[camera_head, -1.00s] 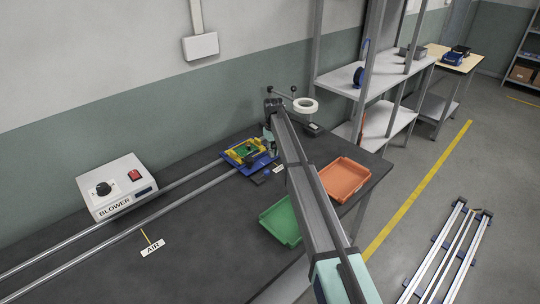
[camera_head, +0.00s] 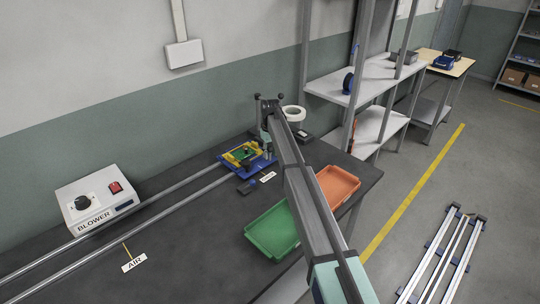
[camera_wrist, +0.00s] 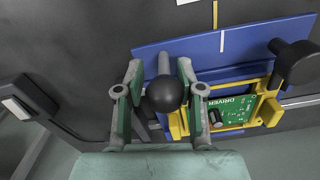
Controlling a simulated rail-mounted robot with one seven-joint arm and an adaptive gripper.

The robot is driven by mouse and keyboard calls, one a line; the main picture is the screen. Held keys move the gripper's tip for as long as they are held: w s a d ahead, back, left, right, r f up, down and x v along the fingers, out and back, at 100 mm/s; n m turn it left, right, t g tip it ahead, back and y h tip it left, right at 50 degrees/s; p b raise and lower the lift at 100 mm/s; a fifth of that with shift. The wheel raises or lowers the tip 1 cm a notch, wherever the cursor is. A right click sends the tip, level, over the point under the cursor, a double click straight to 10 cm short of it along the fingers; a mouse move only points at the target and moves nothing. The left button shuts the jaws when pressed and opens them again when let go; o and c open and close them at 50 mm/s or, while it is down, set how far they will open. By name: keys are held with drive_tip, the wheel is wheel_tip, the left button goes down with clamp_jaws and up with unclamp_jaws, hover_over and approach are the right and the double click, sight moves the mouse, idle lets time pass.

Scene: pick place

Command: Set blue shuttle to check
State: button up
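The blue shuttle (camera_head: 262,164) sits on two parallel rails at the back of the dark bench. It carries a yellow frame (camera_head: 232,158) holding a green board (camera_head: 243,153), marked DRIVER in the wrist view (camera_wrist: 231,112). My gripper (camera_head: 267,152) is low over the shuttle's right end. In the wrist view its fingers (camera_wrist: 160,67) are apart on either side of a black ball knob (camera_wrist: 165,94) on a grey post; small gaps seem to show. A white mark (camera_wrist: 222,41) on the shuttle is nearly in line with a yellow line (camera_wrist: 215,14) on the bench.
A small label (camera_head: 268,177), too small to read, lies in front of the shuttle. A BLOWER box (camera_head: 97,201) and an AIR label (camera_head: 134,262) are at left. Green (camera_head: 257,241) and orange (camera_head: 340,178) trays are at the right front. A white ring-shaped thing (camera_head: 293,112) stands behind my arm.

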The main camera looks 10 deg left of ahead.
drive_tip(key=shift+s+d+f, duration=0.1)
drive_tip(key=shift+d+f, duration=0.1)
wheel_tip(320, 180, up, 12)
drive_tip(key=shift+r, duration=0.1)
idle(0.7)
